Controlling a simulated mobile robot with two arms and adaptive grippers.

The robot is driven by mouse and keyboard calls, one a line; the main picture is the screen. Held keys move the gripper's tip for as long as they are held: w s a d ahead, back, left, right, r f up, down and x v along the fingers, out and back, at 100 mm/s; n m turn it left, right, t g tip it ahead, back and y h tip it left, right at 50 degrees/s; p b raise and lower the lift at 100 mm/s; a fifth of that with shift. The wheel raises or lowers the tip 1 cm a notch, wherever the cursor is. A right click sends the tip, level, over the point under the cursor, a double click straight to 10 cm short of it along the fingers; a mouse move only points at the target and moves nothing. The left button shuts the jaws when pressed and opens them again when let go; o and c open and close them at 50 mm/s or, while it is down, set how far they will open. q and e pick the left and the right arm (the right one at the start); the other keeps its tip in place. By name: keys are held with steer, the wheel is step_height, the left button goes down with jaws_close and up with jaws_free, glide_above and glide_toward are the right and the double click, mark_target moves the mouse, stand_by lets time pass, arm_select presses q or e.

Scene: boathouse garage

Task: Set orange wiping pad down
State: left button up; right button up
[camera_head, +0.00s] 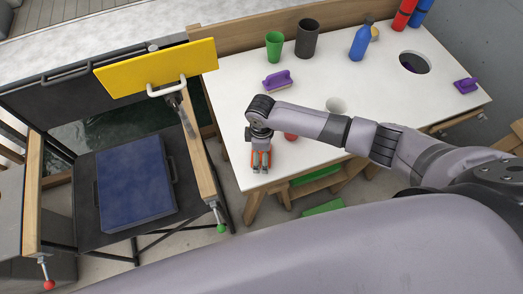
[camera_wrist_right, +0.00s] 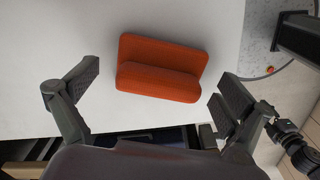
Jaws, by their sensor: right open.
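The orange wiping pad (camera_wrist_right: 160,70) lies on the white table top (camera_wrist_right: 130,20) near its edge, a block with a raised ridge. In the head view the orange pad (camera_head: 254,160) shows only in part, at the table's near left corner, behind my right gripper. My right gripper (camera_head: 261,166) is over the pad, pointing down. In the right wrist view its two fingers (camera_wrist_right: 158,84) stand wide apart, one to each side of the pad, with clear gaps between. My left gripper is not in view.
A white cup (camera_head: 336,105) and red object (camera_head: 291,136) are near my forearm. The table has a round hole (camera_head: 414,63). A yellow board (camera_head: 158,67) rises at left.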

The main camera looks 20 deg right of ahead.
step_height(320, 180, up, 12)
stand_by(0.5)
steer(key=shift+c, duration=0.4)
jaws_close()
stand_by(1.1)
stand_by(0.8)
step_height(320, 180, up, 12)
steer(key=p, duration=1)
steer(key=shift+p, duration=0.3)
stand_by(0.4)
